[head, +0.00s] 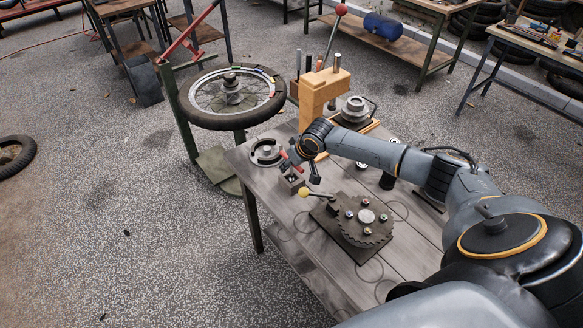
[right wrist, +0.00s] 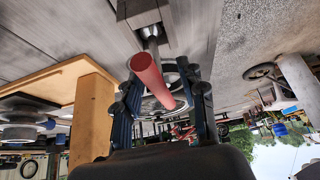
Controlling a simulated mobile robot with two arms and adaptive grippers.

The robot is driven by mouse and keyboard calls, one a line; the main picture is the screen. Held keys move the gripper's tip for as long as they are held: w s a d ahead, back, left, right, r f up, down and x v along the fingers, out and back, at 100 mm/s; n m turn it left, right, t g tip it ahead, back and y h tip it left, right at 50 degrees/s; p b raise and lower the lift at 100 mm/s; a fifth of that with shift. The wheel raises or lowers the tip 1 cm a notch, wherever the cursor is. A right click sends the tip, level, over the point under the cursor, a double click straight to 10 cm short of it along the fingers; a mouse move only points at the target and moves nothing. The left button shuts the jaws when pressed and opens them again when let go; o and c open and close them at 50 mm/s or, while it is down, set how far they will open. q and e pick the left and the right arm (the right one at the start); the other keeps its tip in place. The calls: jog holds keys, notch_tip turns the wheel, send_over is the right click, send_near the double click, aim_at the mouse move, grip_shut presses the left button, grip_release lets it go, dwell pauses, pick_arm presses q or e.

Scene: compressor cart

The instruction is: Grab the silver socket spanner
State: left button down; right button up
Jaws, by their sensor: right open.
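A tool with a red handle (right wrist: 153,80) and a silver shaft stands in a small metal block (head: 290,183) on the cart top. I take it for the socket spanner, though its end is hidden in the block. My right gripper (head: 300,171) is above the block, pointing down. In the right wrist view my right gripper (right wrist: 163,88) is open, with a finger on each side of the red handle. I cannot tell whether either finger touches it. In the head view the handle is partly hidden by the gripper. My left gripper is not in view.
A toothed plate (head: 365,219) with a yellow-knobbed lever (head: 304,192) lies just right of the block. A round flanged part (head: 266,153) sits to its left. A wooden stand (head: 318,95) rises behind my arm. A spoked wheel (head: 205,98) stands off the cart.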

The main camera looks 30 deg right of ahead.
grip_shut()
jog(key=shift+r, duration=0.15)
